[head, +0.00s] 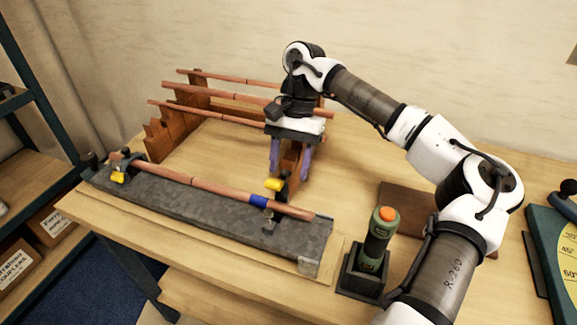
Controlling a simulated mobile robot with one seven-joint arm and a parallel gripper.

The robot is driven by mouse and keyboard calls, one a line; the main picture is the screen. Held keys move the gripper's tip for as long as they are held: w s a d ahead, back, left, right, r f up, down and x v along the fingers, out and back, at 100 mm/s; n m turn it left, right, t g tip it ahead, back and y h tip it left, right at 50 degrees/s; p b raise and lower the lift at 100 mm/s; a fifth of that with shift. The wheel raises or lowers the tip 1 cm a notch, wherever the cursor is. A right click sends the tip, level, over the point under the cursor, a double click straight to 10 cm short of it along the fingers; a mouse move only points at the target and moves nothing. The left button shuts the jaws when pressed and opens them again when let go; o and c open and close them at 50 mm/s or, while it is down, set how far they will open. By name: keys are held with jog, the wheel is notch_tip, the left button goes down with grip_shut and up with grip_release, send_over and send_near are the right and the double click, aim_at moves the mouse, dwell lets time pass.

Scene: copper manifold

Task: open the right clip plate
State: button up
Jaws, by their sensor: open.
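The grey fixture bar (190,207) lies along the front of the bench with a copper pipe (215,190) on it; the pipe has a blue band (259,201). At its right part is the right clip plate, a dark piece (284,187) standing up beside the pipe, with a yellow tab (274,184) pointing left. A small metal post (268,218) stands in front of it. The left clip has a yellow tab (118,177) low at the bar's front. My gripper (290,175) points down, open, just behind and above the right clip plate; contact cannot be told.
Wooden racks (165,135) hold several copper pipes (235,95) behind the bar, partly hidden by my gripper. A green tool with an orange top (378,240) stands in a black holder (360,276) at right. A brown board (405,205) lies behind it.

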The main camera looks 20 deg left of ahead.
jog(key=p+v, duration=0.2)
jog(key=v, duration=0.1)
jog(key=shift+w+r, duration=0.15)
jog(key=shift+r, duration=0.2)
dwell(0.3)
